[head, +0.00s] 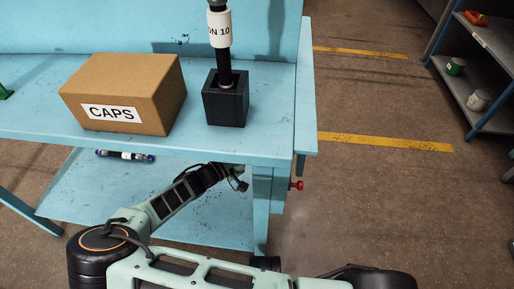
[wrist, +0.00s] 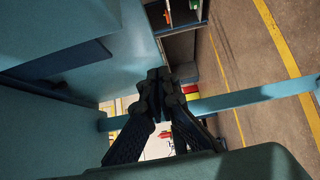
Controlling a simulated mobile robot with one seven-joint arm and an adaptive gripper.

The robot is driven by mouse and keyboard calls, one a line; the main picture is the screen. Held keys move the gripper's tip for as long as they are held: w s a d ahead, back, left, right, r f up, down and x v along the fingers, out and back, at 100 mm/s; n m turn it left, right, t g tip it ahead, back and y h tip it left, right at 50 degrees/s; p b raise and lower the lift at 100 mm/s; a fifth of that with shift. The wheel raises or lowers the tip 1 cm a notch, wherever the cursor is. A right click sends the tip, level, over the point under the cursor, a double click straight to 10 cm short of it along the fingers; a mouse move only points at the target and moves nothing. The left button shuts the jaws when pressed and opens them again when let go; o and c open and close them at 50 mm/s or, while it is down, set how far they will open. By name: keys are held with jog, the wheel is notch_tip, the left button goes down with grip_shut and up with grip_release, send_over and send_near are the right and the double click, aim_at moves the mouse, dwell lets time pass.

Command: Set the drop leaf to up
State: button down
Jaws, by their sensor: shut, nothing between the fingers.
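The blue workbench (head: 255,143) has a narrow blue strip along its right end (head: 306,90), which looks like the edge of the drop leaf hanging down. Most of the leaf's face is hidden from the head view. A small red knob (head: 297,185) sticks out below that end. My gripper (head: 240,183) is under the bench's front edge, left of the bench leg, and partly hidden by shadow. In the wrist view my gripper (wrist: 155,78) is shut and empty, with blue bench surfaces close on the left. I cannot tell whether it touches the bench.
A CAPS box (head: 125,95) and a black block holding a labelled upright rod (head: 226,98) stand on the bench. A labelled tube (head: 125,155) lies on the lower shelf. A blue bar (wrist: 255,101) crosses the wrist view. Floor right of the bench is clear up to a shelf rack (head: 482,75).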

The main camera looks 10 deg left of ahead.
jog(key=shift+w+d+b, duration=0.25)
jog(key=shift+d+b, duration=0.05)
jog(key=shift+d, duration=0.95)
jog(key=shift+w+d+b, duration=0.25)
jog(key=shift+d, duration=1)
jog(key=shift+d+f+n+t+h+b, duration=0.15)
jog(key=shift+d+n+t+h, duration=0.35)
jog(key=shift+d, duration=0.4)
jog(key=shift+d+r+n+t+h+b, duration=0.15)
jog(key=shift+d+n+t, duration=0.25)
jog(key=shift+d+n, duration=0.4)
jog(key=shift+f, duration=0.15)
